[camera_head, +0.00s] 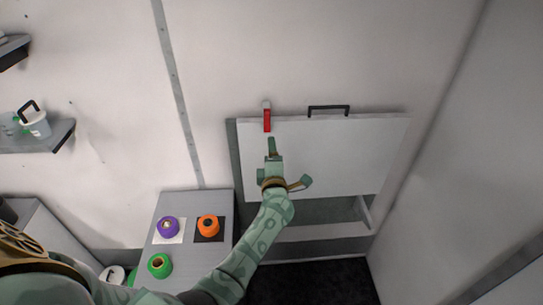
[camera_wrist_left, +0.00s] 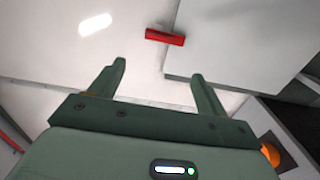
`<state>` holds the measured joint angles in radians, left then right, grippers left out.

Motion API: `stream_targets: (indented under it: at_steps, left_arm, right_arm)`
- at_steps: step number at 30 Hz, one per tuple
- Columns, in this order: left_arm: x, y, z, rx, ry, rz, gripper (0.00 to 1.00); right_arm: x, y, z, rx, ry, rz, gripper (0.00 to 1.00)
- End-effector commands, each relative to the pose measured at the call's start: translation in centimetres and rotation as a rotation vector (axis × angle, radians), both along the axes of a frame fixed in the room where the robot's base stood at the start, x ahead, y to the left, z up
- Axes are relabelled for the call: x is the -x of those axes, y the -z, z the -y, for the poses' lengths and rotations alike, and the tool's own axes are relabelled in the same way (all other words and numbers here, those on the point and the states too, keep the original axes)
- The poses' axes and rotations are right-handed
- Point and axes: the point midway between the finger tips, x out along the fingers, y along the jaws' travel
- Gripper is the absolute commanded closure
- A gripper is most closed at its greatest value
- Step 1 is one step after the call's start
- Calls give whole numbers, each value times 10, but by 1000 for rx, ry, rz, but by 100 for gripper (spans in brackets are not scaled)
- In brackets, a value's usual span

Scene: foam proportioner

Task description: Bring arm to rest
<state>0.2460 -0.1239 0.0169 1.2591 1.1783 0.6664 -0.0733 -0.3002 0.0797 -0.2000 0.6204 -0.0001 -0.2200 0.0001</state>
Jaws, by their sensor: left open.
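My left arm reaches up from the bottom of the head view, with its left gripper (camera_head: 272,146) in front of a white panel (camera_head: 340,160). In the left wrist view the left gripper (camera_wrist_left: 161,78) has its two fingers spread apart with nothing between them. A red latch (camera_head: 267,120) sits at the panel's top left corner, just beyond the fingertips in the head view. The red latch also shows in the wrist view (camera_wrist_left: 165,37), beyond the fingers and apart from them. My right gripper is not in view.
A black handle (camera_head: 329,108) is on the panel's top edge. A grey counter (camera_head: 215,260) at lower left holds purple (camera_head: 168,226), orange (camera_head: 208,226) and green (camera_head: 159,266) round objects. A wall stands at right.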

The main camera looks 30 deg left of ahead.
Motion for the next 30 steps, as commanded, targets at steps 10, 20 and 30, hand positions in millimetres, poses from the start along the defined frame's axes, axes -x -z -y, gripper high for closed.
stream_targets:
  at_steps: [10,20,30]
  left_arm:
    - [3,0,2,0,0,0,24]
    - [-6,1,19,-111,99,-37,24]
    - [60,257,106,-795,697,-572,24]
  right_arm:
    - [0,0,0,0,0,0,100]
    - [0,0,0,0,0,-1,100]
    - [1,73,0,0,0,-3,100]
